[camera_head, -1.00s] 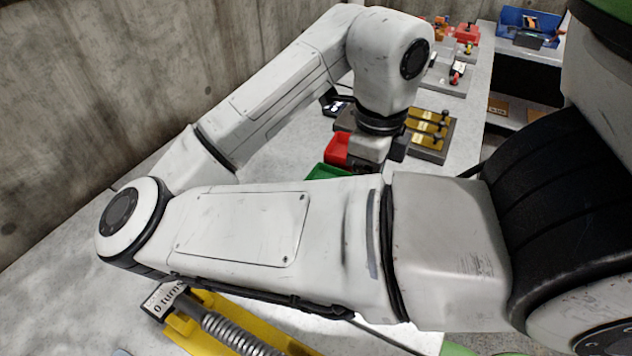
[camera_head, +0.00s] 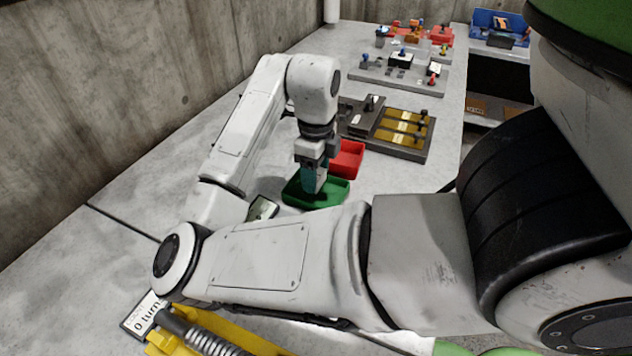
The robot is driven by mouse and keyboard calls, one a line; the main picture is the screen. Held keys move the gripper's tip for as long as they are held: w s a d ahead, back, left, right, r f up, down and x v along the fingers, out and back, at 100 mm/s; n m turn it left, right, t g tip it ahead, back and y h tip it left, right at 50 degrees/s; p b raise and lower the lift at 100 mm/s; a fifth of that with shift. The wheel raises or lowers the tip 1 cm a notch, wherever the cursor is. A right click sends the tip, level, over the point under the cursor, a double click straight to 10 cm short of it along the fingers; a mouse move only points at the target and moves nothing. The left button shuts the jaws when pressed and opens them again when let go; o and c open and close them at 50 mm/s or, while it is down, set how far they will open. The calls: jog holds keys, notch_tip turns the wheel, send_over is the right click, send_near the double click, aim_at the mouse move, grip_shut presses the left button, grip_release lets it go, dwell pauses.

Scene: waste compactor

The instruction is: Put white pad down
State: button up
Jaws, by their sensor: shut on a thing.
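My gripper (camera_head: 312,164) points down over the green tray (camera_head: 332,204) near the middle of the head view. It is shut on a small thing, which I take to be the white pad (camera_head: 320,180). Only a narrow pale edge of it shows, beside a teal part below the jaws. The held thing is at or just above the tray's opening. I cannot tell whether it touches the tray floor.
A red tray (camera_head: 349,158) stands just behind the green one. A dark panel with yellow strips (camera_head: 403,130) is at its right. A small labelled device (camera_head: 262,208) lies left of the green tray. A yellow spring fixture (camera_head: 210,340) is in front.

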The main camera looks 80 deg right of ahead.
jog(key=shift+f, duration=1.4)
jog(key=shift+f, duration=0.1)
jog(key=shift+f, duration=0.15)
jog(key=o, duration=0.9)
jog(key=shift+c, duration=0.2)
notch_tip(320, 180, up, 12)
jog(key=shift+r+p, duration=0.25)
jog(key=shift+p, duration=0.5)
